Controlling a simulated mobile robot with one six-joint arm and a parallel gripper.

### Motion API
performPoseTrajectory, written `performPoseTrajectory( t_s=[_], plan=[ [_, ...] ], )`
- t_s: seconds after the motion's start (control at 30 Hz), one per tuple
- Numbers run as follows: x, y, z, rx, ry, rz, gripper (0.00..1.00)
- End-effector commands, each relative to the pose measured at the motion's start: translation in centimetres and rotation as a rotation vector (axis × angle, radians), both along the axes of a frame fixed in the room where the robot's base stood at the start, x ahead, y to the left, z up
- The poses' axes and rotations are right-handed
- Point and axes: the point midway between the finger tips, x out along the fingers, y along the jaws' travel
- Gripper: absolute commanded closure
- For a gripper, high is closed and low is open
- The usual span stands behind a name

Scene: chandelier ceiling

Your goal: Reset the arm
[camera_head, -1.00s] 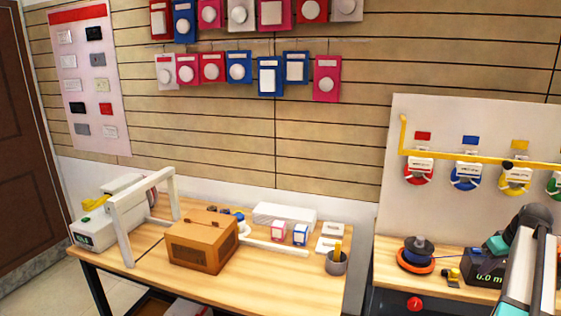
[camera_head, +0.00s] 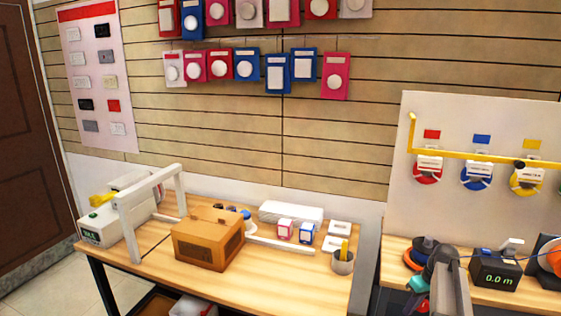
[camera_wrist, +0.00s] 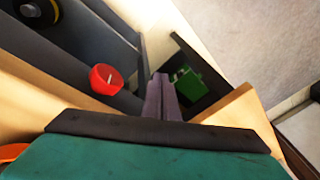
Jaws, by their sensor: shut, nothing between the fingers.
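My arm (camera_head: 447,275) shows at the lower right of the head view, in front of the right-hand bench. Its teal wrist part (camera_head: 418,284) points down near the bench's front edge. In the wrist view my gripper (camera_wrist: 160,80) has its two purple-grey fingers together with nothing between them. A red round knob (camera_wrist: 106,79) on a dark panel lies to their left, and a green object (camera_wrist: 186,82) beside a black plate lies just to their right. I cannot tell whether the fingers touch anything.
The right bench (camera_head: 396,245) holds an orange and dark spool (camera_head: 413,259) and a black meter (camera_head: 495,270) reading 0.0 m, close to my arm. The left table (camera_head: 280,275) carries a wooden box (camera_head: 208,240), small boxes and a cup (camera_head: 342,262). A gap separates the benches.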

Motion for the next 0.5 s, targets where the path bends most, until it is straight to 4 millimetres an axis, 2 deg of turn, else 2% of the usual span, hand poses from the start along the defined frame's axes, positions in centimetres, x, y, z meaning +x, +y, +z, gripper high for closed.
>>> performPoseTrajectory(
  t_s=[0.03, 0.1, 0.27, 0.5],
  plan=[
    [-0.4, 2.0, -1.8, 0.009, 0.022, 0.022, 1.0],
    [-0.9, 4.2, -4.0, 0.018, 0.05, 0.046, 1.0],
    [-2.7, 9.1, -8.6, 0.034, 0.114, 0.094, 1.0],
    [-6.5, 15.9, -15.0, 0.047, 0.212, 0.146, 1.0]
  ],
)
